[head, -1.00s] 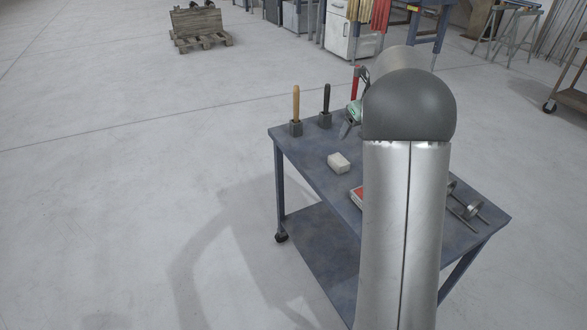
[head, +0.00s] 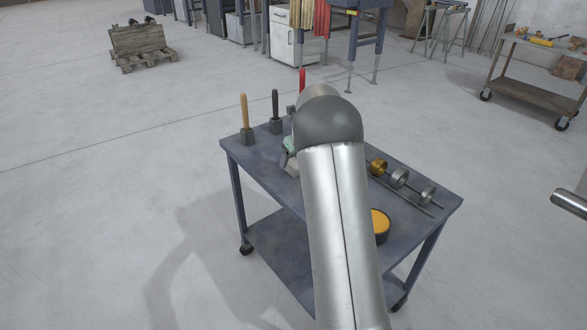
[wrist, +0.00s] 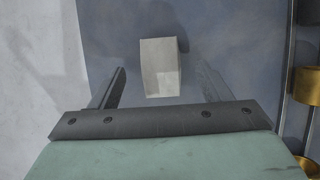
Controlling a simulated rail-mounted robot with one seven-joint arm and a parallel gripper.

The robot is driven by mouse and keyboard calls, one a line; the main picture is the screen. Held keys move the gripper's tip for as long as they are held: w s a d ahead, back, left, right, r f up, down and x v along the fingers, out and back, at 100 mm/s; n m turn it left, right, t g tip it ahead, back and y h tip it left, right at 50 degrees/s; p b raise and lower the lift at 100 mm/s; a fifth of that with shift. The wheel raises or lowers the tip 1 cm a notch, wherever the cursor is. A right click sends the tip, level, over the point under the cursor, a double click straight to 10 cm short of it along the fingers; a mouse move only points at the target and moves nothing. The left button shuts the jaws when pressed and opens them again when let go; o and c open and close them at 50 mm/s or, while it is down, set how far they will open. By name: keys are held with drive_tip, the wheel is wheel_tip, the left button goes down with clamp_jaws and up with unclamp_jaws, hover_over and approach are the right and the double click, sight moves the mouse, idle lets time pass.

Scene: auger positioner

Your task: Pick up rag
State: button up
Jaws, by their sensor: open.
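A pale, block-shaped item that looks like the folded rag (wrist: 159,67) lies on the blue-grey table top (wrist: 112,30) in the wrist view. My gripper (wrist: 161,70) is open, with one dark finger on each side of the rag and a gap on both sides. I cannot tell how far the fingertips are above the table. In the head view, my gripper (head: 290,155) is low over the left part of the table, partly behind my arm. The rag cannot be made out clearly there.
Tools with a wooden handle (head: 244,112) and a black handle (head: 275,105) stand upright at the table's far-left corner. Rings on rods (head: 399,177) lie to the right. A round yellow-topped tin (head: 380,222) sits near the front edge, partly behind my arm.

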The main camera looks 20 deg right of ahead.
sight(293, 162)
drive_tip(key=x, duration=0.3)
drive_tip(key=shift+w+f, duration=0.2)
drive_tip(key=c, duration=1.1)
drive_tip(key=shift+r, duration=0.1)
drive_tip(key=shift+r, duration=0.5)
wheel_tip(293, 162, up, 2)
drive_tip(key=shift+r, duration=0.15)
drive_tip(key=s+a+r, duration=0.1)
drive_tip(key=s+r, duration=0.2)
drive_tip(key=s, duration=0.1)
drive_tip(key=s+a+r, duration=0.1)
drive_tip(key=s+r, duration=0.2)
drive_tip(key=s, duration=0.2)
drive_tip(key=s+a+r+p, duration=0.1)
drive_tip(key=s+a+r, duration=0.1)
drive_tip(key=s+r, duration=0.1)
drive_tip(key=shift+s+r, duration=0.3)
drive_tip(key=shift+s, duration=0.5)
